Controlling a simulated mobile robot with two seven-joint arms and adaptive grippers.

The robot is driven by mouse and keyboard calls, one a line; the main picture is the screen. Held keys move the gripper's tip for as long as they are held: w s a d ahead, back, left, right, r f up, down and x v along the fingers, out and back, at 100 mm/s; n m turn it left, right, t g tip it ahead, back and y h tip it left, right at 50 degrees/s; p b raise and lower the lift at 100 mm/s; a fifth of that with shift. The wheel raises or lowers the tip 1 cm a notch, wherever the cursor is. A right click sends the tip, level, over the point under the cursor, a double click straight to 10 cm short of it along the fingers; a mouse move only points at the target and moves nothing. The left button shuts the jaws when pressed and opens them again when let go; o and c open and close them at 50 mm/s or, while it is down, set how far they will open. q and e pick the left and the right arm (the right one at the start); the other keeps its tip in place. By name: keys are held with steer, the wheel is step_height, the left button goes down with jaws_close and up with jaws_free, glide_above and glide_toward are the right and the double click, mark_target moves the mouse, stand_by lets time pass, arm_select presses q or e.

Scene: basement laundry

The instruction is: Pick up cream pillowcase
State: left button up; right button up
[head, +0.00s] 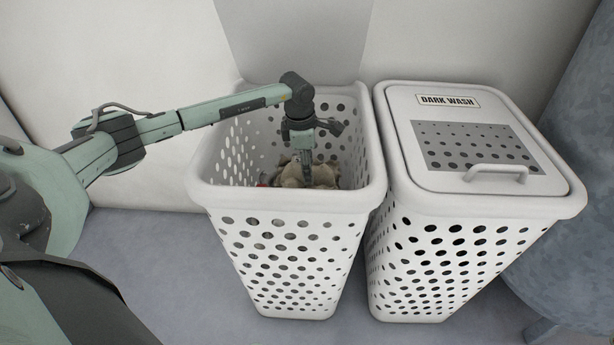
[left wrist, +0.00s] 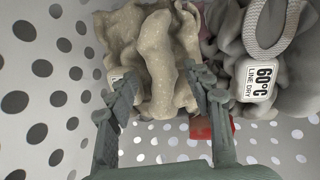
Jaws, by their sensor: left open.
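The cream pillowcase (left wrist: 155,60) is a crumpled, speckled cream cloth inside the open white basket (head: 200,183). In the head view the cream cloth (head: 291,172) shows low in the basket, partly hidden by my gripper. My left gripper (head: 305,180) reaches down into the basket from above. In the left wrist view its fingers (left wrist: 165,100) are open, one on each side of the cream cloth's lower part. I cannot tell whether they touch it. My right gripper is in neither view.
A grey cloth (left wrist: 290,85) with a "60° LINE DRY" tag (left wrist: 261,82) lies right of the cream one. A red item (left wrist: 211,128) is by the right finger. The perforated walls surround the gripper. A lidded "DARK WASH" hamper (head: 480,205) stands right of the basket.

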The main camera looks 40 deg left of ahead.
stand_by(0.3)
arm_select(q)
jaws_close()
stand_by(0.3)
